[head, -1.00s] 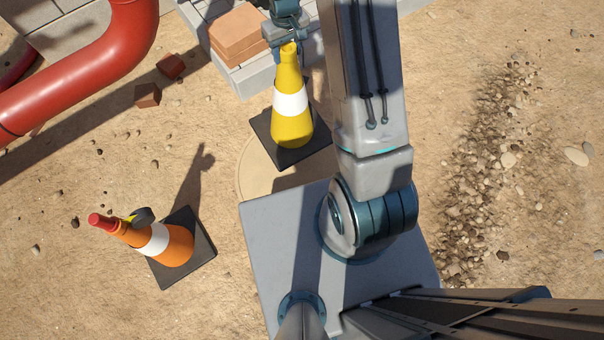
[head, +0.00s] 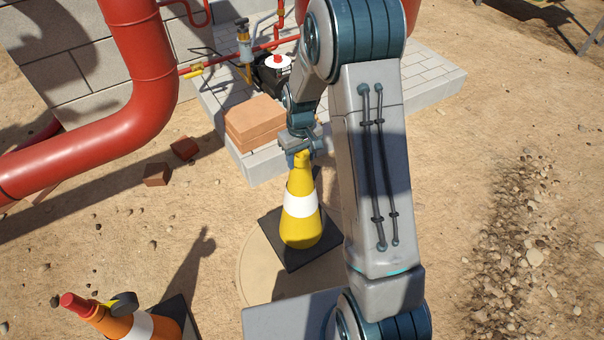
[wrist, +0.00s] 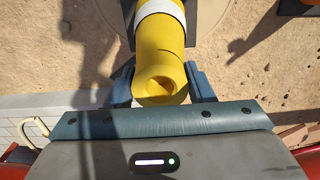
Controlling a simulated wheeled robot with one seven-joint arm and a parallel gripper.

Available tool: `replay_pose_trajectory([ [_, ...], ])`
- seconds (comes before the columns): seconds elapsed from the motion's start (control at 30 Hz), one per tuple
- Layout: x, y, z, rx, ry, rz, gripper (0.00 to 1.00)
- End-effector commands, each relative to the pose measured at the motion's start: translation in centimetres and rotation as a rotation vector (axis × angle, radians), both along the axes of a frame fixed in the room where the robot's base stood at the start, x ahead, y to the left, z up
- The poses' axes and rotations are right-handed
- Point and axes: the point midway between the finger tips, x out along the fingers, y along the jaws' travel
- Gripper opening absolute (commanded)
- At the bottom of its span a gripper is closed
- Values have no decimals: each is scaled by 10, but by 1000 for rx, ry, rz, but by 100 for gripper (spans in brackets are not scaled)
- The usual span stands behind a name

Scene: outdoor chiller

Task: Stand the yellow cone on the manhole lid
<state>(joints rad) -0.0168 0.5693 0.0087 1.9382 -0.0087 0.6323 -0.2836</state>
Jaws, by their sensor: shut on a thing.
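The yellow cone (head: 301,225) with a white band and a black square base is upright, leaning slightly in the head view. My gripper (head: 300,155) is shut on its top from above. In the wrist view, the fingers of my gripper (wrist: 162,85) sit on both sides of the cone's open tip (wrist: 160,84). The manhole lid (head: 256,268) is a round, sand-coloured disc on the ground. The cone's base overlaps the lid's right part in the head view and hides some of it. I cannot tell whether the base touches the lid.
An orange cone (head: 125,323) with a red top stands at lower left. Stacked bricks (head: 253,122) lie on a paved slab (head: 268,166) behind the yellow cone. Loose bricks (head: 156,174) and a large red pipe (head: 150,60) are at left. Gravel (head: 510,235) lies at right.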

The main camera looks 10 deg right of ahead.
Motion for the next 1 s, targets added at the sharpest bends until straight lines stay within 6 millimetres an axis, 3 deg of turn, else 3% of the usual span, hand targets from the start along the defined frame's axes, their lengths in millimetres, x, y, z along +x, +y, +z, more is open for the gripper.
replay_pose_trajectory([
  [0.5,-88,-10,-54,0,-1,-1,0],
  [0.8,-102,-11,-64,0,-1,-1,0],
  [1.0,-102,-11,-88,0,1,-1,0],
])
